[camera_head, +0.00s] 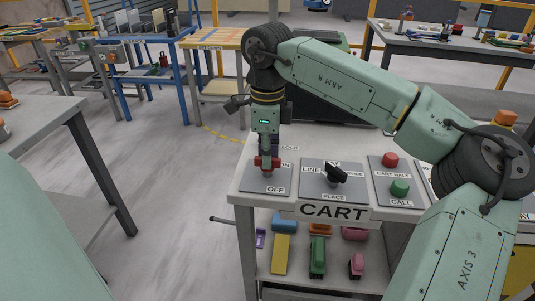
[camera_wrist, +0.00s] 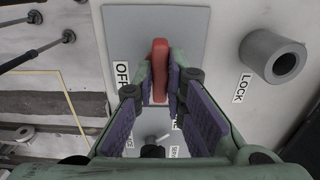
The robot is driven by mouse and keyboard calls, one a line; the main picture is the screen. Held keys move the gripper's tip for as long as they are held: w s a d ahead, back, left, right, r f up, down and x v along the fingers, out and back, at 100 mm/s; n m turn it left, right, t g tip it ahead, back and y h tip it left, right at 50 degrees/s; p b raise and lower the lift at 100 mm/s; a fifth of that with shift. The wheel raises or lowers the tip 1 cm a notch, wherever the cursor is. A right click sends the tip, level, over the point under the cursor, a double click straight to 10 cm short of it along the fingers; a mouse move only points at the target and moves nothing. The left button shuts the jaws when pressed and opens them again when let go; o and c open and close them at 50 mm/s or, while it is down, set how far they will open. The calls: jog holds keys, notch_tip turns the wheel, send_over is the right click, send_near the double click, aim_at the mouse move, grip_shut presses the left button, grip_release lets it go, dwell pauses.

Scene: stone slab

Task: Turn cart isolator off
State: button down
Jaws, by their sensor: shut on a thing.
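The cart isolator is a grey plate (camera_wrist: 205,25) with a red handle (camera_wrist: 160,48) standing out of it; the plate (camera_head: 277,188) also shows on the left of the cart panel. An OFF label (camera_head: 276,189) is on the plate's front part, and the label (camera_wrist: 122,73) is left of the handle in the wrist view. My gripper (camera_wrist: 160,88) points down over the plate, its purple-padded fingers shut on the red handle. The handle's long side runs up and down in the wrist view. My gripper (camera_head: 267,160) partly hides the plate and handle in the head view.
Right of the isolator are a black knob (camera_head: 335,173), a red button (camera_head: 390,160) and a green button (camera_head: 400,187). A grey cylinder (camera_wrist: 272,55) stands beside a LOCK label (camera_wrist: 242,88). Coloured blocks lie on the cart's lower shelf (camera_head: 300,270). Open floor lies left of the cart.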

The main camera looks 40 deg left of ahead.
jog(key=c, duration=1.6)
grip_release()
jog(key=shift+c, duration=0.2)
notch_tip(320, 180, up, 12)
